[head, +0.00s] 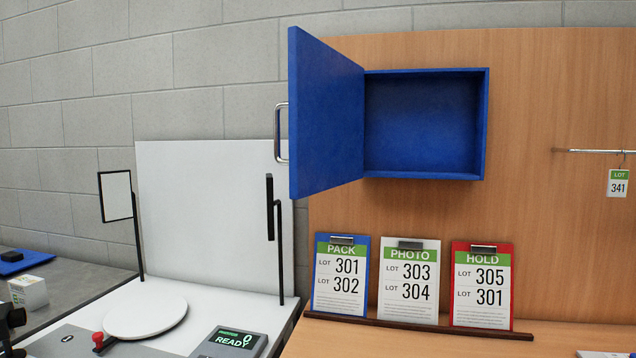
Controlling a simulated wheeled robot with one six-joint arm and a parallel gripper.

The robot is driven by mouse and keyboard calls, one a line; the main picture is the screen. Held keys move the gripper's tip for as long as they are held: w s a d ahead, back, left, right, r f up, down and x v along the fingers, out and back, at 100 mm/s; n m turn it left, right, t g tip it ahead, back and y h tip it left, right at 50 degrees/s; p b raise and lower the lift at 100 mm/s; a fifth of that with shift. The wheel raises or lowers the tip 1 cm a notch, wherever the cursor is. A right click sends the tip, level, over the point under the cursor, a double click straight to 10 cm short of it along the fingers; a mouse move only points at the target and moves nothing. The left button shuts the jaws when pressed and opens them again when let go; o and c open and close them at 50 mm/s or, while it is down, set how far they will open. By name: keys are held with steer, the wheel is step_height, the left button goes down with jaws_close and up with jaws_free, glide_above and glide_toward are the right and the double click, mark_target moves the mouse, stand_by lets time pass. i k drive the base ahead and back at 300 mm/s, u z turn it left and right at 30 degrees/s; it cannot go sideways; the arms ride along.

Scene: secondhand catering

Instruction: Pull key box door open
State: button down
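The blue key box (425,125) is fixed to the wooden panel, and its inside is bare and empty. Its blue door (325,115) stands wide open, swung out to the left on the box's left side. A silver bar handle (281,133) shows at the door's free left edge. Nothing touches the door or the handle. I cannot make out my gripper in the head view; a dark part cut off at the lower left edge is too partial to identify.
Three clipboards, blue (341,275), white (408,281) and red (482,286), stand on a dark ledge (420,325) below the box. A white turntable (145,308) with black posts stands at left. A rail (595,151) with a tag is at right.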

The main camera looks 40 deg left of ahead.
mark_target(325, 105)
steer(key=z, duration=0.05)
steer(key=k, duration=0.6)
steer(key=u, duration=1.15)
steer(key=i, duration=0.2)
steer(key=z, duration=0.15)
